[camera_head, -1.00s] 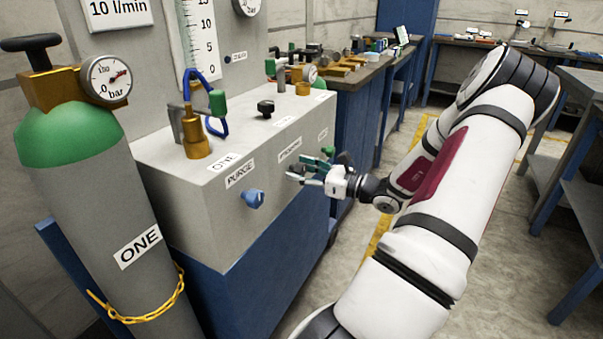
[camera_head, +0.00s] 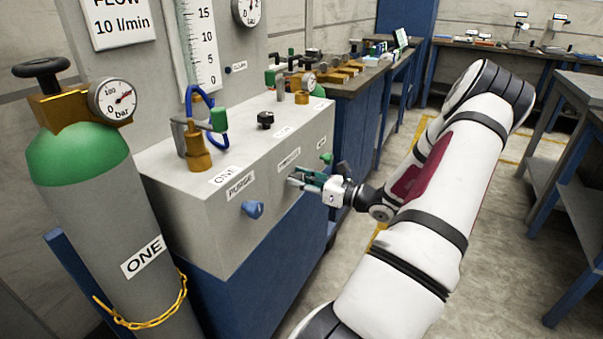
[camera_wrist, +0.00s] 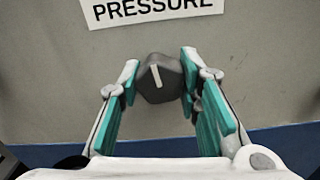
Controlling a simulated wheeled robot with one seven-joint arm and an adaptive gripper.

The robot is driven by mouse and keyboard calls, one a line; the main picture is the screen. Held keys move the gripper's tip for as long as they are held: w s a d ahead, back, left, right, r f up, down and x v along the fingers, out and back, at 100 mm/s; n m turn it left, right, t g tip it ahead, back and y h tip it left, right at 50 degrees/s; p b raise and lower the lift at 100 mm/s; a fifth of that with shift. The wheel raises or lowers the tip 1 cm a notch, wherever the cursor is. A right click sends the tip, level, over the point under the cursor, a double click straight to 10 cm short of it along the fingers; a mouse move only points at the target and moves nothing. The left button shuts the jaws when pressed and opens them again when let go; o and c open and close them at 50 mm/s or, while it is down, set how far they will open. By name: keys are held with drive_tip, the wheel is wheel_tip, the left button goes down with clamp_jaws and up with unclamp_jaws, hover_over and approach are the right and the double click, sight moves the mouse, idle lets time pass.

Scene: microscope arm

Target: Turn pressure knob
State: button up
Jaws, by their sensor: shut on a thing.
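The pressure knob (camera_wrist: 158,78) is a dark grey, faceted knob with a pale pointer line, on the grey front panel under the PRESSURE label (camera_wrist: 152,9). In the wrist view the pointer line is nearly upright, leaning slightly left at the top. My gripper (camera_wrist: 160,88) has its teal-padded fingers on either side of the knob, shut on it. In the head view my gripper (camera_head: 304,180) reaches the panel from the right, and it largely hides the knob there.
The blue purge knob (camera_head: 253,209) sticks out to the left on the same panel. A green knob (camera_head: 326,158) is close to the right. A gas cylinder (camera_head: 95,215) with a gauge (camera_head: 115,99) stands at the left. The floor to the right is open.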

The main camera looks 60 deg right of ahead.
drive_tip(key=shift+p, duration=0.35)
drive_tip(key=o, duration=1.2)
drive_tip(key=shift+c, duration=0.2)
drive_tip(key=s+d, duration=0.1)
drive_tip(key=s, duration=1.1)
